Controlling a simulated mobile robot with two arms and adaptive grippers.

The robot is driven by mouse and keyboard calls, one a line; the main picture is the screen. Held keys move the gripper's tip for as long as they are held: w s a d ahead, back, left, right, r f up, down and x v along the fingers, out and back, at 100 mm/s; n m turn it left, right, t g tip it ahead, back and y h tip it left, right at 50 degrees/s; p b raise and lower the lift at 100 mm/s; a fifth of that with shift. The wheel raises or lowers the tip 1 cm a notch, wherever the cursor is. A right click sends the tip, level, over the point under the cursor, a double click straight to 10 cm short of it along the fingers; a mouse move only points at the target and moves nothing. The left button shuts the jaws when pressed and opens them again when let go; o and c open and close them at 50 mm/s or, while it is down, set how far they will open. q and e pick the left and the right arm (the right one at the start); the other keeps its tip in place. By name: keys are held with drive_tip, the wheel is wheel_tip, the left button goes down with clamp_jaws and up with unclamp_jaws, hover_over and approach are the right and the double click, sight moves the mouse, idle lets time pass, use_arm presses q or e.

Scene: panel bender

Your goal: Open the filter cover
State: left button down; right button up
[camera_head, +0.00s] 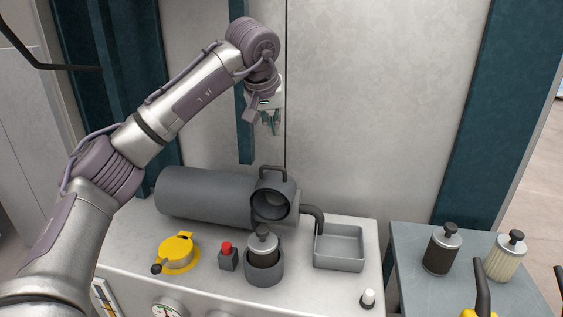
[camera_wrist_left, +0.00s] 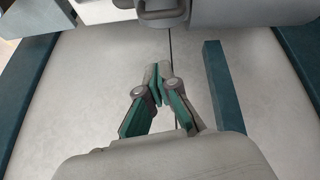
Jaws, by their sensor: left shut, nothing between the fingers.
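No part is labelled as the filter cover. A dark grey horizontal cylinder (camera_head: 205,194) lies at the back of the light machine top, with a collar and a raised loop handle (camera_head: 273,170) at its right end. In front of it, a filter with a dark body and metal cap (camera_head: 263,242) stands in a grey round cup (camera_head: 264,271). My left gripper (camera_head: 271,130) is shut and empty, in the air above the handle and apart from it. The wrist view shows its closed fingers (camera_wrist_left: 160,82) and a grey handle (camera_wrist_left: 162,12) at the top edge.
A yellow round cap (camera_head: 177,254), a red button (camera_head: 227,248) and a grey open tray (camera_head: 339,248) are on the machine top. A dark filter (camera_head: 440,250) and a pale pleated filter (camera_head: 505,258) stand on a side table (camera_head: 408,262). A teal vertical bar (camera_wrist_left: 224,92) is beside the gripper.

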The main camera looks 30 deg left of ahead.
use_arm(q)
drive_tip(key=m, duration=0.2)
drive_tip(key=p, duration=0.2)
hover_over(277, 178)
drive_tip(key=w+a, duration=0.1)
drive_tip(key=w, duration=0.3)
drive_tip(key=shift+y, duration=0.3)
wheel_tip(277, 178, down, 8)
drive_tip(key=shift+s+r, duration=0.1)
drive_tip(key=s, duration=0.2)
drive_tip(key=s+p, duration=0.1)
drive_tip(key=shift+d+f, duration=0.3)
drive_tip(key=shift+s+d, duration=0.1)
drive_tip(key=shift+s, duration=0.35)
drive_tip(key=shift+f, duration=0.2)
